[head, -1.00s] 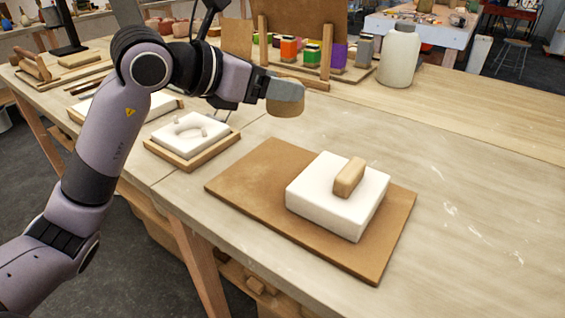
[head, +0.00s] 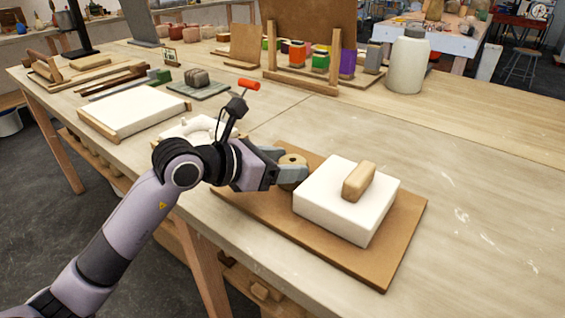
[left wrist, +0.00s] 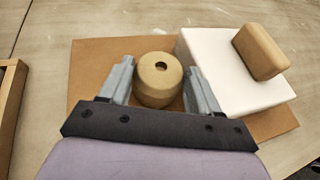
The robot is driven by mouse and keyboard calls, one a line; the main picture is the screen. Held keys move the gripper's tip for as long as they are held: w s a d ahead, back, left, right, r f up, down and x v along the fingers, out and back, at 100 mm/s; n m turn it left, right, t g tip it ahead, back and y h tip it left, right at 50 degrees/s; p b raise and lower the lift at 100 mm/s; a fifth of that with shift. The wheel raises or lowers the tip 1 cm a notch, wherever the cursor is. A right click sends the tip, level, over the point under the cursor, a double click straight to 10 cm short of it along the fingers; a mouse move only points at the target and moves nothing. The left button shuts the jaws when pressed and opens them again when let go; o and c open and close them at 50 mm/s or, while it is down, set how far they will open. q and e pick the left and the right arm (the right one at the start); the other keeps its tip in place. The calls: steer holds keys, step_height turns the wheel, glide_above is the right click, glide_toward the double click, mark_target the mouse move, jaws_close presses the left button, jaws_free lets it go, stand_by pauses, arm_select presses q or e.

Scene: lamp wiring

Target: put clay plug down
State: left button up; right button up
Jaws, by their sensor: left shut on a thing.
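The clay plug (head: 292,172) is a tan, round piece with a small hole in its top. My left gripper (head: 284,166) is shut on it, with one grey finger on each side. In the left wrist view the plug (left wrist: 158,79) stands upright between the fingers. It is low over the brown board (head: 378,268), at the left of the white block (head: 338,215). I cannot tell whether its underside touches the board. My right gripper is not in view.
A tan wooden block (head: 359,181) lies on top of the white block. A white mould piece (head: 190,128) is partly hidden behind my left arm. A white jar (head: 407,65) stands at the back. The table right of the board is clear.

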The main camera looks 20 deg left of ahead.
arm_select(q)
steer(key=shift+r, duration=0.15)
steer(key=o, duration=1)
steer(key=shift+f, duration=0.2)
steer(key=shift+c, duration=0.2)
steer(key=shift+r, duration=0.3)
steer(key=v, duration=1.2)
steer(key=shift+f+b, duration=0.2)
steer(key=shift+b, duration=0.25)
